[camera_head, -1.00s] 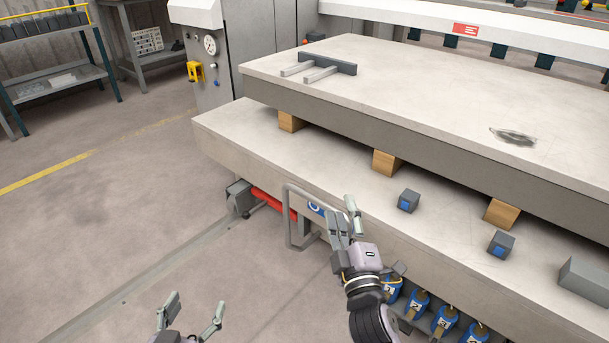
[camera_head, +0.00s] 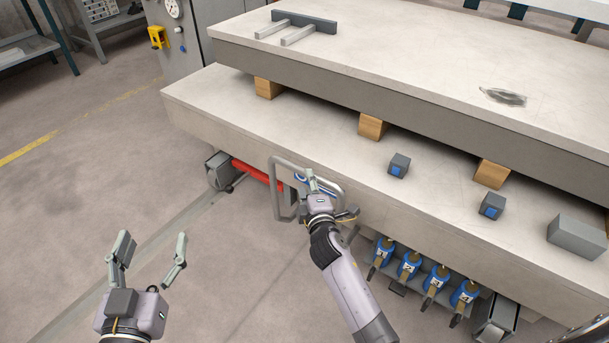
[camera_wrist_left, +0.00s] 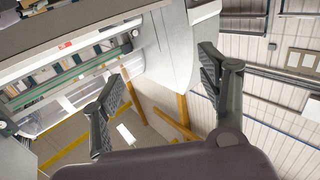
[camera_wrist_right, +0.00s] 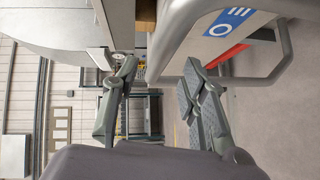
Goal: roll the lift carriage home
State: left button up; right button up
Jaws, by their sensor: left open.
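The grey tubular handle (camera_head: 278,195) stands at the front of the long pale lower slab (camera_head: 215,108), which I take as the carriage. A red bar (camera_head: 257,174) and a grey block-like unit (camera_head: 218,171) show under its left end. My right gripper (camera_head: 312,183) is at the handle's right part. A blue-and-white label (camera_wrist_right: 228,20) shows inside the handle. My left gripper (camera_head: 150,245) is open and empty above the floor.
A thick upper slab (camera_head: 370,98) rests on wooden blocks (camera_head: 372,127) over the lower one. Small grey blocks (camera_head: 399,164) lie on the lower slab. Blue numbered tools (camera_head: 409,263) hang below its front, right of my right arm. The floor (camera_head: 90,190) at left is clear.

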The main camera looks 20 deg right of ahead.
jog(key=w, duration=0.1)
jog(key=w+b, duration=0.1)
jog(key=w, duration=0.3)
jog(key=shift+d+f, duration=0.25)
jog(key=shift+f, duration=0.1)
pick_arm(q)
notch_tip(320, 180, up, 7)
jog(key=s+t+h, duration=0.1)
jog(key=t+h, duration=0.1)
jog(key=t, duration=0.2)
jog(key=shift+s+d+r, duration=0.15)
jog(key=shift+d+r, duration=0.05)
jog(key=shift+d, duration=0.15)
pick_arm(e)
jog(key=shift+w, duration=0.25)
jog(key=shift+c, duration=0.5)
grip_shut()
